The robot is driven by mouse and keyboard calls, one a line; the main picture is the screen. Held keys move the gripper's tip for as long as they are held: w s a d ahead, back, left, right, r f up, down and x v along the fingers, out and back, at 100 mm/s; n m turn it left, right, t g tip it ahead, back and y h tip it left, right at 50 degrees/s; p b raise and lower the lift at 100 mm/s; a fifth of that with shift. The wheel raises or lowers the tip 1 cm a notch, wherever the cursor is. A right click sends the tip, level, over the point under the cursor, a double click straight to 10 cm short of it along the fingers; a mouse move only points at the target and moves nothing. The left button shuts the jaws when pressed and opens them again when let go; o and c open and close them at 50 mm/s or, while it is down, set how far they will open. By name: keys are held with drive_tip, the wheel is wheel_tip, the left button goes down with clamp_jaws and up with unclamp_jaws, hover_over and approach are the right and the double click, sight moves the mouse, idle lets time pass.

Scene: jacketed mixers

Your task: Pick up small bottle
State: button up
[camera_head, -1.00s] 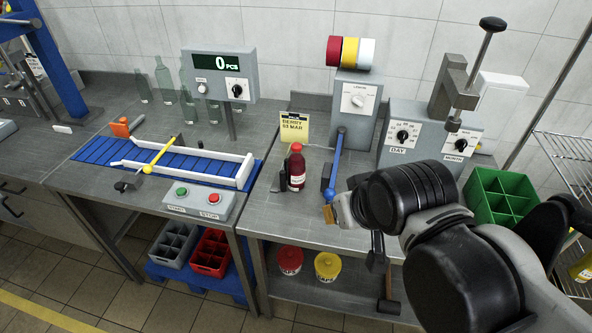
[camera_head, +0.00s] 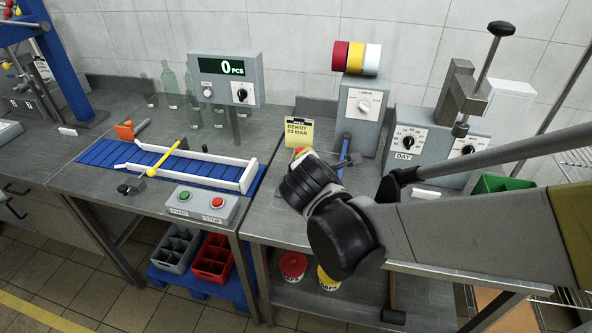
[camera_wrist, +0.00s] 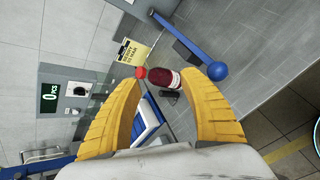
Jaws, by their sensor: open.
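The small bottle (camera_wrist: 162,77) is dark red with a red cap and a pale label. In the wrist view it lies across the gap between the fingertips, its cap toward the left finger. My gripper (camera_wrist: 163,80) is open, with two yellow fingers and nothing held between them. Whether the bottle is between the tips or just beyond them is hard to tell. In the head view my arm and gripper cover the bottle, apart from a bit of red showing above the wrist.
A blue lever with a round knob (camera_wrist: 217,70) is close to the right fingertip. A yellow note (camera_head: 299,132) stands behind the bottle's place. The labeling machine (camera_head: 364,105) and the dial box (camera_head: 409,140) stand to the right. A blue conveyor (camera_head: 180,165) with a start-stop box (camera_head: 201,203) is left.

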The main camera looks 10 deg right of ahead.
sight(301, 151)
drive_tip(key=w+f+n+b, duration=0.1)
drive_tip(key=w+f+n, duration=0.1)
drive_tip(key=w, duration=0.3)
drive_tip(key=w+f+n+t+b, duration=0.1)
drive_tip(key=w+f+n+b, duration=0.1)
drive_tip(key=w+n, duration=0.2)
drive_tip(key=w+f+n+t+b, duration=0.1)
drive_tip(key=w+f+n, duration=0.1)
drive_tip(key=w+n, duration=0.2)
drive_tip(key=shift+w+d+f+h, duration=0.1)
drive_tip(key=shift+w+h, duration=0.2)
drive_tip(key=shift+w, duration=0.6)
clamp_jaws()
